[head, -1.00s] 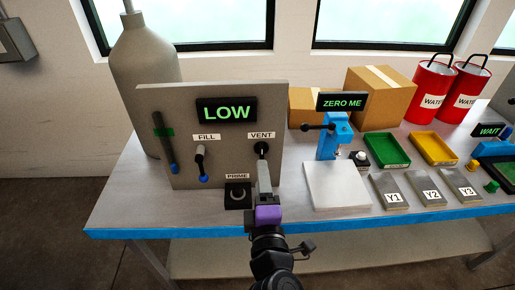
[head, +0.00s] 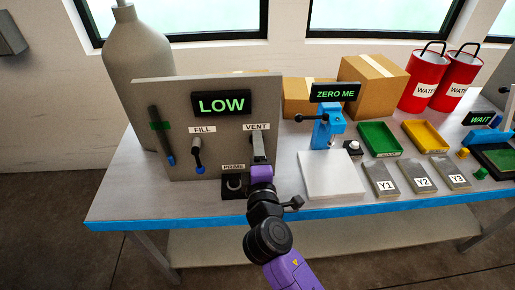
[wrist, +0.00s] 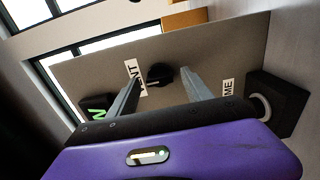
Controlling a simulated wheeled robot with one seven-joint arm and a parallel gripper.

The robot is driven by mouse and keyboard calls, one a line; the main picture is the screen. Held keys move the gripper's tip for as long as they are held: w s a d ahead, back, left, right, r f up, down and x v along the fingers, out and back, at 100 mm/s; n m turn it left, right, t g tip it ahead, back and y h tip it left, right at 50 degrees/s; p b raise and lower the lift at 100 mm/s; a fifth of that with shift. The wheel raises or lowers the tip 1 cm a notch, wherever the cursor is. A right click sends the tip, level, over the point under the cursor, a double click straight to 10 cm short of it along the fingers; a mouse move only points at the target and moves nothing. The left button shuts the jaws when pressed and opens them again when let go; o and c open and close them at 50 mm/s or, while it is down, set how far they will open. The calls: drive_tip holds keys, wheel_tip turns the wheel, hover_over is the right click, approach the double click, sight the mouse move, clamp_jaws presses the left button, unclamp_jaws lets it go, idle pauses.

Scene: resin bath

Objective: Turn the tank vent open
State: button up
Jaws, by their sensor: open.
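The grey tank panel (head: 150,110) stands upright on the bench, with a display (head: 222,104) reading LOW. The vent valve is hidden behind my gripper in the head view, below its VENT label (head: 256,127). In the wrist view the black vent knob (wrist: 160,75) shows between my fingers, a little beyond their tips. My gripper (wrist: 160,85) is open and faces the panel; it also shows in the head view (head: 259,148). I cannot tell whether a finger touches the knob. The fill handle (head: 197,157) hangs down to the left.
The prime block (head: 233,186) sits just below the vent on the bench. A grey tank (head: 138,55) stands behind the panel. A white plate (head: 330,175) with a blue press (head: 328,128) is to the right. The bench front edge (head: 150,225) is clear.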

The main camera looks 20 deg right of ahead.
drive_tip(key=shift+c, duration=0.2)
clamp_jaws()
drive_tip(key=shift+f+m+b, duration=0.1)
drive_tip(key=shift+m+b, duration=8.6)
drive_tip(key=shift+m, duration=0.2)
